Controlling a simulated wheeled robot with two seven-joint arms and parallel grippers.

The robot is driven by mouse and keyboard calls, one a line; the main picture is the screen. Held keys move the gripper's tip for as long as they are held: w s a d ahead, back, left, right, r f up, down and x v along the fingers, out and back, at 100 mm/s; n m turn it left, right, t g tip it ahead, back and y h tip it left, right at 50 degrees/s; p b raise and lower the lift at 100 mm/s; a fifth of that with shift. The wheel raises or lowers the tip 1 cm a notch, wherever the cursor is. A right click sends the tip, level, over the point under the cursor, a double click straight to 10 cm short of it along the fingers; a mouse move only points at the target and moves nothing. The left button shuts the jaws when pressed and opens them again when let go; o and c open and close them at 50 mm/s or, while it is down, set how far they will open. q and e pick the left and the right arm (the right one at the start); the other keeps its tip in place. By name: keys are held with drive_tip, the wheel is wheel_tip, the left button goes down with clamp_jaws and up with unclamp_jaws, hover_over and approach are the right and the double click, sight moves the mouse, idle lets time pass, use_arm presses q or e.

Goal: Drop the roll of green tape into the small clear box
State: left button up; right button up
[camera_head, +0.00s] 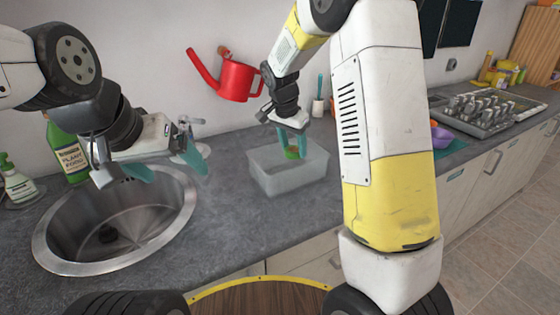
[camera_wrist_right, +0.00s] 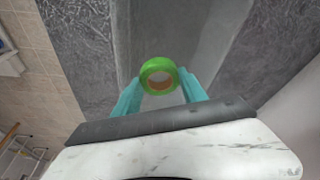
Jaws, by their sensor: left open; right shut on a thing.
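The roll of green tape (camera_head: 292,153) is between the teal fingertips of my right gripper (camera_head: 291,145), over the small clear box (camera_head: 300,183). In the right wrist view the green tape (camera_wrist_right: 159,76) shows as a ring with an orange-brown inside, held between both fingers of the right gripper (camera_wrist_right: 161,95). The grey floor and walls of the clear box (camera_wrist_right: 185,28) lie beyond it. The tape looks to be at or just inside the box opening; its exact height is hard to tell. My left gripper (camera_head: 168,167) is open and empty above the sink.
The round metal sink (camera_head: 150,235) is at the left, with a green plant food bottle (camera_head: 66,155) and a spray bottle (camera_head: 17,182) behind it. A red watering can (camera_head: 236,80) is on the wall. Counter between sink and box is clear.

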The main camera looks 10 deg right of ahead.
drive_tip(key=o, duration=1.4)
drive_tip(key=v, duration=0.6)
drive_tip(key=shift+a+r, duration=0.1)
drive_tip(key=shift+r, duration=0.25)
drive_tip(key=shift+s+a+r, duration=0.1)
drive_tip(key=shift+s+r, duration=0.1)
drive_tip(key=shift+r, duration=0.3)
drive_tip(key=shift+s+r, duration=0.1)
drive_tip(key=s+d+r+n+t+y, duration=0.1)
drive_tip(key=s+r+n+t+y, duration=0.1)
drive_tip(key=s, duration=1.1)
drive_tip(key=s+d+r+n+t+y, duration=0.2)
drive_tip(key=s+n, duration=0.5)
drive_tip(key=s, duration=0.7)
drive_tip(key=shift+d+r+n, duration=0.25)
drive_tip(key=shift+r+n, duration=0.05)
drive_tip(key=shift+r, duration=0.55)
